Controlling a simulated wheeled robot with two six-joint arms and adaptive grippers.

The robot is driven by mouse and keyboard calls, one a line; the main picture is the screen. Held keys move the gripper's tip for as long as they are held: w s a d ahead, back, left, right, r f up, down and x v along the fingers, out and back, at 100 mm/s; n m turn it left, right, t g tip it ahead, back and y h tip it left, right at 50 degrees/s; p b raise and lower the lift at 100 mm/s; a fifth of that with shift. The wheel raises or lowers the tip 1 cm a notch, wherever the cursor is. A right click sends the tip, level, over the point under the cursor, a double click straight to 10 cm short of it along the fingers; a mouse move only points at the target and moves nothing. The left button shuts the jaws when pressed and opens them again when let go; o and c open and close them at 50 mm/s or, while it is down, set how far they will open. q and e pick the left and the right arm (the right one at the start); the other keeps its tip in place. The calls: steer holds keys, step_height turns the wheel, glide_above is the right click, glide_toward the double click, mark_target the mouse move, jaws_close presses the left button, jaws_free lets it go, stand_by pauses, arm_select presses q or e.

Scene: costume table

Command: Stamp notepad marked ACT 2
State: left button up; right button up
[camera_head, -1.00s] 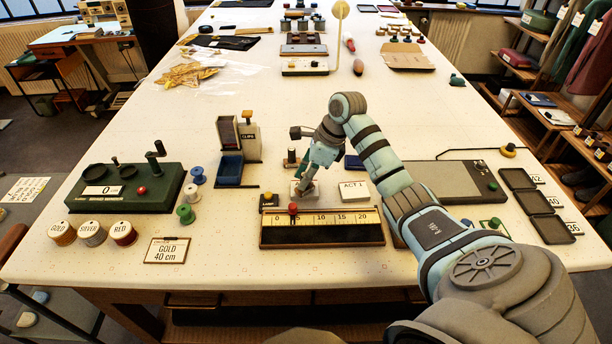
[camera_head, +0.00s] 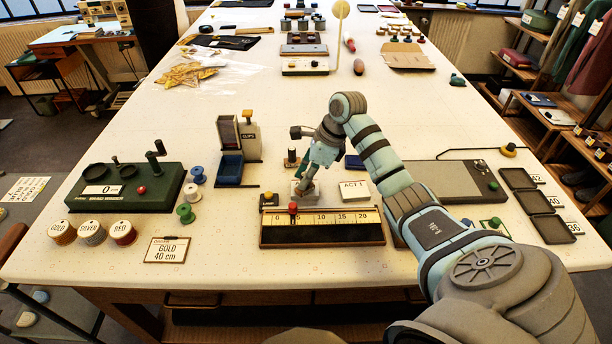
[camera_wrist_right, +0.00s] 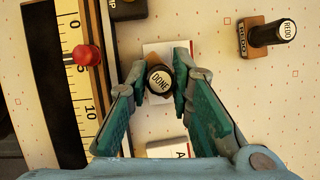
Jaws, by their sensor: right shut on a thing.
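My right gripper (camera_head: 308,188) is shut on a dark-handled stamp marked DONE (camera_wrist_right: 159,80). In the wrist view the stamp stands between the fingers, over a white pad (camera_wrist_right: 157,47). The gripper and stamp hide most of that pad, so I cannot read a marking on it or tell whether the stamp touches it. A white notepad marked ACT 1 (camera_head: 354,191) lies just right of the gripper; part of it shows in the wrist view (camera_wrist_right: 168,148). No ACT 2 marking is legible. My left gripper is not in view.
A stamp marked REDO (camera_wrist_right: 285,30) stands behind the gripper. A ruler board with a red knob (camera_head: 322,234) lies in front, with a small black block (camera_head: 268,200) at its left corner. My right arm covers the table to the right.

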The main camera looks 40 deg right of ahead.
step_height(320, 180, up, 7)
steer(key=p, duration=0.5)
stand_by(0.5)
